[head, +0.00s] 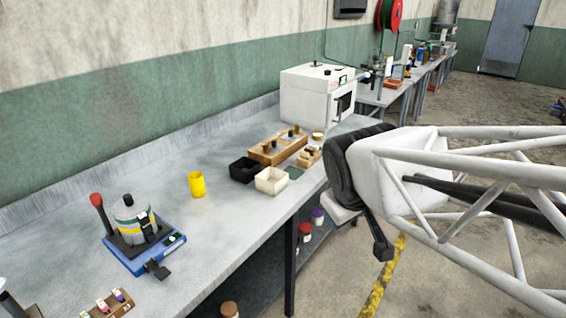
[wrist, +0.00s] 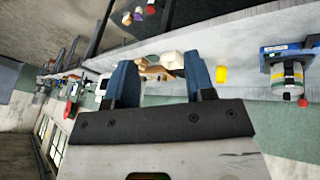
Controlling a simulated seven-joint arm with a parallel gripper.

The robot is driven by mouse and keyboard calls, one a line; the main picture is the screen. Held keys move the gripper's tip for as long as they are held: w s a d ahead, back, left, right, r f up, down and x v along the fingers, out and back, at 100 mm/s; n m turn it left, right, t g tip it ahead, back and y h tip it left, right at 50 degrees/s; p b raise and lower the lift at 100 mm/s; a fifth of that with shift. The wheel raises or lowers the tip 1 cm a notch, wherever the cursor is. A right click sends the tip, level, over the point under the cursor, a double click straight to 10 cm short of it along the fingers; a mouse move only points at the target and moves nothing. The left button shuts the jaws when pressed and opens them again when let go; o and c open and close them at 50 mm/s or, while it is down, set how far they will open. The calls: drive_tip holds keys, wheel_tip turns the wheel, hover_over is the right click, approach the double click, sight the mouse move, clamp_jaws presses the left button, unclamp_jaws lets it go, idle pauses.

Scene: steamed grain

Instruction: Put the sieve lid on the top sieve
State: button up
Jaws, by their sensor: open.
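A sieve stack (head: 133,222) with grey and yellow bands stands on a blue shaker base (head: 150,258) at the left of the bench. A small dark knob (head: 129,199) shows on its top; I cannot tell whether this belongs to the sieve lid. No separate lid can be made out clearly. In the wrist view the stack (wrist: 288,74) is at the far right edge. My gripper (wrist: 160,62) is open, its two dark blue fingers wide apart with nothing held between them. It is well away from the stack.
A red-knobbed lever (head: 97,200) rises beside the stack. A yellow cup (head: 197,184), a black bin (head: 244,170), a cream bin (head: 271,181) and a wooden block with dark knobs (head: 268,158) stand further along. A white oven (head: 315,95) is at the back. Bench between cup and shaker is clear.

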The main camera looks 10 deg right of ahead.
drive_tip(key=s+a+f+m+g+y, duration=0.1)
drive_tip(key=s+m, duration=0.3)
drive_tip(key=s, duration=0.4)
drive_tip(key=shift+s+f+g, duration=0.15)
drive_tip(key=shift+f+g, duration=0.55)
drive_tip(key=shift+o, duration=0.7)
